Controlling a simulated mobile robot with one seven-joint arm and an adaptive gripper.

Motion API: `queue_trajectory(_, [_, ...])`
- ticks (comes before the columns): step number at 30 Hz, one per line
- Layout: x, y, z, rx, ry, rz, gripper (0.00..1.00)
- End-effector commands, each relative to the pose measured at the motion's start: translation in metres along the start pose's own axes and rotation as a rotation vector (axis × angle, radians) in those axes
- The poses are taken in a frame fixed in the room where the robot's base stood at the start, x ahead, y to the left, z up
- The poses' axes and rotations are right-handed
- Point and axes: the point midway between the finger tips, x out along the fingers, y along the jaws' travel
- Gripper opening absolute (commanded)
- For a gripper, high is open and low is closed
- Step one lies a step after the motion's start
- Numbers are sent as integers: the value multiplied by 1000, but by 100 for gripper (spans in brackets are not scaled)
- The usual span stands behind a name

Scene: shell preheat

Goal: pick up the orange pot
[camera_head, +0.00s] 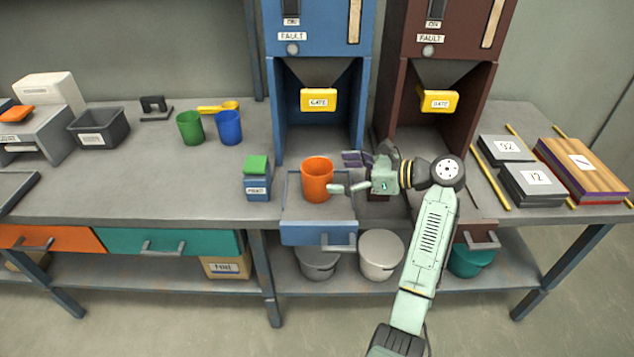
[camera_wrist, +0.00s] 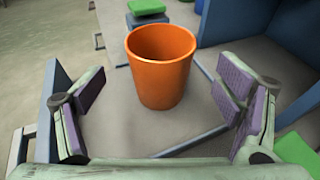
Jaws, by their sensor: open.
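The orange pot (camera_head: 317,180) stands upright in the open tray (camera_head: 292,205) in front of the blue machine. It also shows in the wrist view (camera_wrist: 161,68), ahead of and between my fingers. My gripper (camera_head: 345,170) is just to the right of the pot, its fingers spread. In the wrist view my gripper (camera_wrist: 160,115) is open and empty, with one purple-padded finger on each side. The pot lies beyond the fingertips or about level with them; I cannot tell exactly. No finger visibly touches it.
A blue box with a green top (camera_head: 256,178) stands left of the tray. Green (camera_head: 190,128) and blue (camera_head: 229,127) cups stand farther left. The blue machine (camera_head: 276,110) rises behind the pot, and the brown machine (camera_head: 482,100) stands to its right.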

Motion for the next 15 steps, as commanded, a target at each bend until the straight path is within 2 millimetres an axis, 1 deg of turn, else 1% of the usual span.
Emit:
queue_trajectory(1, [8,0,-5,-2,0,-1,85])
queue_trajectory(8, [22,0,-4,-3,1,-2,85])
queue_trajectory(15, [46,0,-10,-5,1,-3,85])
